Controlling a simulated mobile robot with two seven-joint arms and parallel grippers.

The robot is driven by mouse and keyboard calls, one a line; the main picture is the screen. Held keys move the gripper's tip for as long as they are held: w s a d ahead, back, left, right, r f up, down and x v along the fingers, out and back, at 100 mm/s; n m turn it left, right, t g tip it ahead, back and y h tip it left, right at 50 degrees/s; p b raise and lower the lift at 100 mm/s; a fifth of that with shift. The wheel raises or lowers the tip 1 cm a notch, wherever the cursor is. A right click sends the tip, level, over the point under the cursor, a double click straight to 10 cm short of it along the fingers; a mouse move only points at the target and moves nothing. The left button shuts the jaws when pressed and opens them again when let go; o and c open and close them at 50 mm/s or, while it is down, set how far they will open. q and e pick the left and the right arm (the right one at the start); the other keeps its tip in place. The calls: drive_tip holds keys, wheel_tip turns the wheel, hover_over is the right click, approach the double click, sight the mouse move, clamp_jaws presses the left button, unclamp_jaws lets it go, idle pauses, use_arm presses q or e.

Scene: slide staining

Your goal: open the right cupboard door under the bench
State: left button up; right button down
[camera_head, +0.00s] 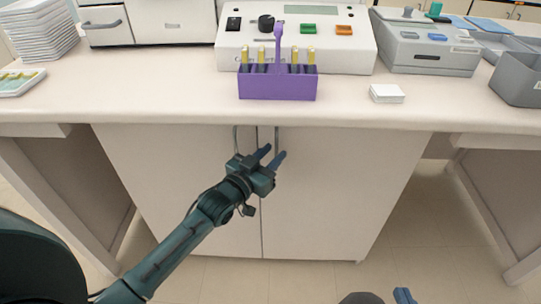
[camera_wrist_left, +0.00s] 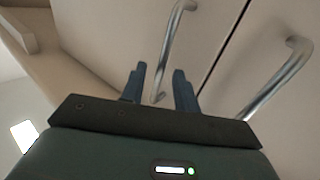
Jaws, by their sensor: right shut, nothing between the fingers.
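The right cupboard door (camera_head: 325,190) under the bench is closed, flush with the left door (camera_head: 170,180). Its upright metal handle (camera_head: 277,138) stands beside the seam, partly hidden by my left gripper. The left door's handle (camera_head: 236,138) is just across the seam. My left gripper (camera_head: 273,155) is open in front of the handles, with its fingertips near the right one. In the left wrist view, one handle (camera_wrist_left: 171,45) appears in line with the gap between the fingers (camera_wrist_left: 160,85); contact cannot be told. My right gripper (camera_head: 405,296) barely shows at the bottom edge, shut and empty.
The bench top (camera_head: 190,98) overhangs the doors. It carries a purple rack (camera_head: 277,87), a small white box (camera_head: 387,93), a white device (camera_head: 340,55) and grey trays (camera_head: 520,80). The floor (camera_head: 415,215) right of the cupboard is clear.

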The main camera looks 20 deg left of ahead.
use_arm(q)
drive_tip(key=shift+c, duration=0.3)
clamp_jaws()
drive_tip(key=shift+s, duration=0.2)
